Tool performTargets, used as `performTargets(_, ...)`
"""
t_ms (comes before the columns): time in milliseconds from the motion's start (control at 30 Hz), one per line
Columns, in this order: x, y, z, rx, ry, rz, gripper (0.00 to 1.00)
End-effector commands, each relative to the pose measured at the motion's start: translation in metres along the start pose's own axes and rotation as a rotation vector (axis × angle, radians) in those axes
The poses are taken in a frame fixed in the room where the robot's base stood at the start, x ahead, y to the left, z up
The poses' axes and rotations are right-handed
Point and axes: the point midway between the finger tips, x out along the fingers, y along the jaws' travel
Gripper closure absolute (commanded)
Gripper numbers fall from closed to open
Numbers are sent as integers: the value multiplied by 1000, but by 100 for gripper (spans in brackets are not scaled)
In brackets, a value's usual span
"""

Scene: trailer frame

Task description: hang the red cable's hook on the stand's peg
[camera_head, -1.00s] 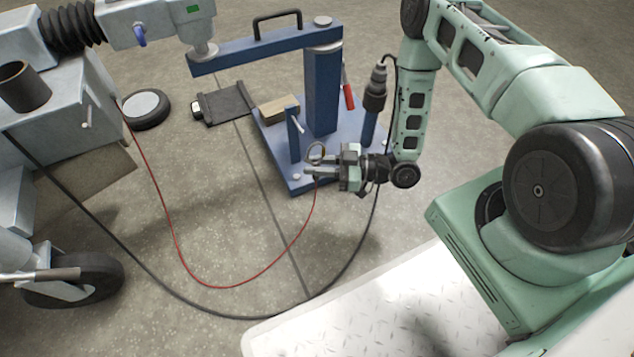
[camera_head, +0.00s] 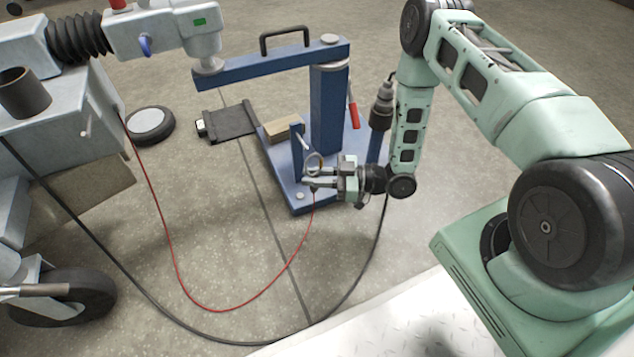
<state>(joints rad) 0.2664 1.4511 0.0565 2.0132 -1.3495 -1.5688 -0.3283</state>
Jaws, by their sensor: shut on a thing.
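The red cable (camera_head: 176,262) runs from the grey machine at the left, sags to the floor and rises to my gripper (camera_head: 307,184). My gripper is shut on the cable's end. A ring-like hook (camera_head: 314,161) stands up above the fingers. The blue stand (camera_head: 328,115) has a short post (camera_head: 297,150) on its base, with a pale peg (camera_head: 305,141) sticking out near the top. The hook is just below and right of the peg in the picture. I cannot tell whether they touch.
A black cable (camera_head: 140,286) loops over the floor and up to a dark connector (camera_head: 382,108) on the stand's right. A wooden block (camera_head: 283,128) lies on the base behind the post.

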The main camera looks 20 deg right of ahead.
Motion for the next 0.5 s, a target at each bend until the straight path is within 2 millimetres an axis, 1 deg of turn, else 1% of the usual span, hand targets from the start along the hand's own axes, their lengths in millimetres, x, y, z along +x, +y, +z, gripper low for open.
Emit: performTargets(500, 14, 27, 4, -1, 1, 0, 100)
